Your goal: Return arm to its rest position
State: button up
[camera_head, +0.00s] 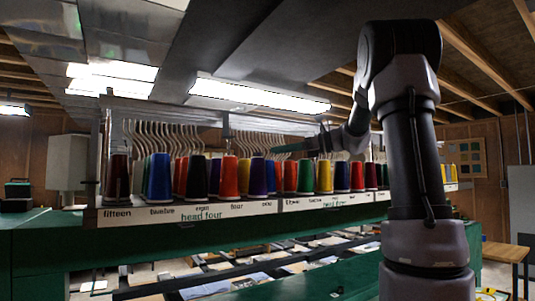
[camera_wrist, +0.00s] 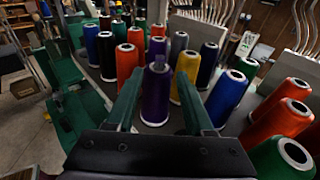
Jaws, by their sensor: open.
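My arm (camera_head: 405,130) rises at the right in the head view, bends at the top and reaches down and back behind itself toward the thread rack. My gripper (camera_head: 280,149) is small there, level with the tops of the thread cones. In the wrist view my gripper (camera_wrist: 160,78) is open, with two green fingers apart. A purple thread cone (camera_wrist: 156,98) stands upright in the gap seen between the fingers. I cannot tell whether it is between them or just beyond. No contact is visible.
Red (camera_head: 229,178), blue (camera_head: 159,178) and other cones stand close on the rack shelf (camera_head: 190,213). Curved wire guides (camera_head: 150,138) hang behind. A green machine table (camera_head: 40,250) lies below. A wooden stool (camera_head: 505,252) is at the lower right. Ceiling beams are above.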

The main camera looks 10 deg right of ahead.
jog(key=f+v, duration=0.1)
jog(key=v, duration=0.3)
jog(key=s+a+f+n+g+h, duration=0.2)
jog(key=s+a+f+n+h, duration=0.4)
jog(key=s, duration=0.6)
jog(key=s+d+f+n+t+h, duration=0.1)
jog(key=s+f+n+h, duration=0.5)
jog(key=s+f+n, duration=0.6)
jog(key=shift+s+n+t+h, duration=0.3)
jog(key=shift+s+n+t, duration=0.1)
jog(key=shift+n, duration=0.3)
